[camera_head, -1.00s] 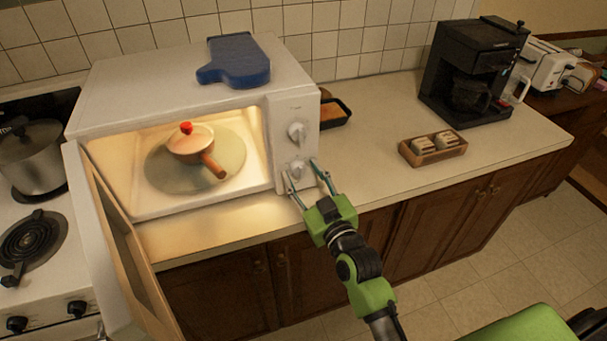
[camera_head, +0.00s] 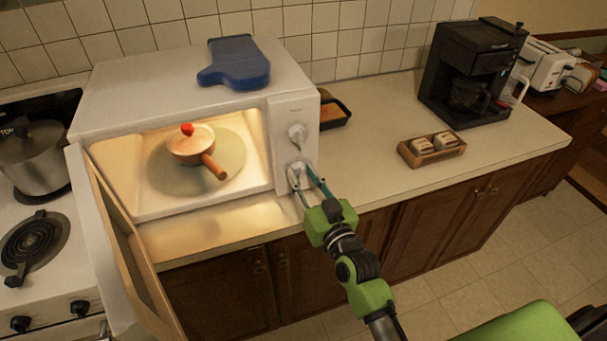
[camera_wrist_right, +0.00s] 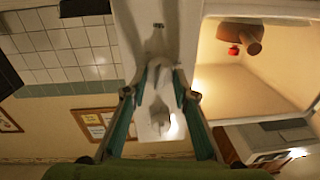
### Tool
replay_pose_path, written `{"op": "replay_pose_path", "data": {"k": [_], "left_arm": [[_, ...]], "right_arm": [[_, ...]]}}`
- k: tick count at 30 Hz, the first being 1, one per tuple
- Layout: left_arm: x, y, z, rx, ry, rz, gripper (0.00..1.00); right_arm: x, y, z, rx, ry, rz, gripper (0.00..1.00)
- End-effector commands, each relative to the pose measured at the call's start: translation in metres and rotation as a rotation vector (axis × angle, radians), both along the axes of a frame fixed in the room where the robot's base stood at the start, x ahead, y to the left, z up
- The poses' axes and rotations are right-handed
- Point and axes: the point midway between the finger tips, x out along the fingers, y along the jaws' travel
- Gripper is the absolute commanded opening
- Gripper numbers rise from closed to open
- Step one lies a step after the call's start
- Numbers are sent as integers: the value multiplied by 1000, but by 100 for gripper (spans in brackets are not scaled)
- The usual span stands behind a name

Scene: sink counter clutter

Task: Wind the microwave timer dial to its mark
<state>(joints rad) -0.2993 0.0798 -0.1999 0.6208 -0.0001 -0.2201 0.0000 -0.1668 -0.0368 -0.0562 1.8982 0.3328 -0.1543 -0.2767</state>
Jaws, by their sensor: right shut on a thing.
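The white microwave (camera_head: 112,100) stands on the counter with its door (camera_head: 118,240) swung open. Its right panel carries two round dials, an upper dial (camera_head: 297,133) and a lower dial (camera_head: 294,172). My right gripper (camera_head: 302,173) is shut on the lower dial. In the right wrist view, the fingertips (camera_wrist_right: 160,76) close on this dial and cover much of it, so its pointer and mark are hard to make out. The upper dial (camera_wrist_right: 160,119) shows free between the fingers there. My left gripper is not in view.
A pan with a red knob (camera_head: 190,146) sits on the lit turntable (camera_head: 232,160). A blue mitt (camera_head: 236,64) lies on top. A coffee maker (camera_head: 470,75) and a small wooden tray (camera_head: 420,160) stand to the right. The counter right of the panel is mostly clear.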

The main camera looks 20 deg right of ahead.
Motion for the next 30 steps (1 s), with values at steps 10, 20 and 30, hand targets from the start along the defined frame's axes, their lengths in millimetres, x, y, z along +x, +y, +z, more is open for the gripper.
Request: {"op": "replay_pose_path", "data": {"k": [10, 20, 30], "left_arm": [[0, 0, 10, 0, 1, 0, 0], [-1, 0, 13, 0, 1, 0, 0], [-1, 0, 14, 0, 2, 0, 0]], "right_arm": [[0, -1, 0, 305, 10, -1, 4], [0, -1, 0, 504, 16, -1, 4], [0, -1, -1, 577, 18, -1, 4]]}}
